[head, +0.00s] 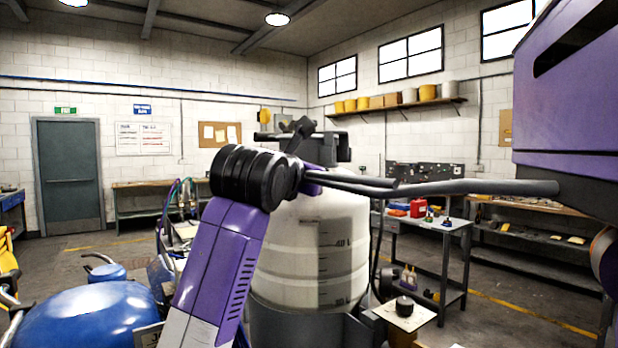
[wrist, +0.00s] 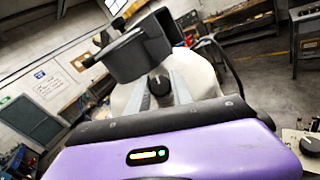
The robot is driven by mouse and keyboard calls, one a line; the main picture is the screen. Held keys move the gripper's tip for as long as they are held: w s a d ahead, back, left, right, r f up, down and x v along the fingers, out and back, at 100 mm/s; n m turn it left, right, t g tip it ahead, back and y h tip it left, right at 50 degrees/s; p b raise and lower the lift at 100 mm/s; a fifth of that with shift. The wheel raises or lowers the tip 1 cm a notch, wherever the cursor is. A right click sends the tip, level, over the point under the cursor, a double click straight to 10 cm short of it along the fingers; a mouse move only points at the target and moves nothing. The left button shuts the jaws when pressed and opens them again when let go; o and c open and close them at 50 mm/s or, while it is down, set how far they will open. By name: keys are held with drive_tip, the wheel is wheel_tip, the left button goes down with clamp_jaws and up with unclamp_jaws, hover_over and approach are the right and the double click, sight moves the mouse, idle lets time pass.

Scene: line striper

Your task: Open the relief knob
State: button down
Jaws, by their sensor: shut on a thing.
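In the wrist view, a round black knob (wrist: 159,85) with a pale mark sits in front of the white tank (wrist: 122,97). My gripper (wrist: 159,80) has its two grey fingers on either side of this knob and is shut on it. No label shows to confirm that it is the relief knob. In the head view, my arm's black and purple wrist covers the knob and the fingertips. The white tank (head: 340,235) shows behind my arm there.
A dark grey block (wrist: 138,55) with black handles stands just beyond the fingers. Another black knob (head: 404,306) sits on a pale plate at lower right. A blue rounded tank (head: 85,318) is at lower left. A workbench (head: 455,228) with tools stands behind on the right.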

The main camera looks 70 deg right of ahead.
drive_tip(key=m+g+y+b, duration=0.1)
drive_tip(key=m+g, duration=0.2)
drive_tip(key=m, duration=0.1)
drive_tip(key=shift+m, duration=0.4)
drive_tip(key=m+g+y, duration=0.1)
drive_tip(key=m, duration=0.1)
drive_tip(key=m+g, duration=0.1)
drive_tip(key=m, duration=0.1)
drive_tip(key=shift+r+g+y+p, duration=0.2)
drive_tip(key=shift+g+y+p, duration=0.15)
drive_tip(key=shift+g+y, duration=0.05)
drive_tip(key=m+g+y+p, duration=0.1)
drive_tip(key=m, duration=0.1)
drive_tip(key=m+y+p, duration=0.2)
drive_tip(key=m, duration=0.1)
drive_tip(key=shift+m+g, duration=0.3)
drive_tip(key=shift+g, duration=0.1)
drive_tip(key=shift+f+m+y+p, duration=0.15)
drive_tip(key=shift+m+y+p, duration=1)
drive_tip(key=shift+m+y, duration=0.05)
drive_tip(key=shift+s+f, duration=0.1)
drive_tip(key=c, duration=1.1)
unclamp_jaws()
drive_tip(key=shift+c, duration=0.2)
drive_tip(key=b+v, duration=0.1)
drive_tip(key=v, duration=0.7)
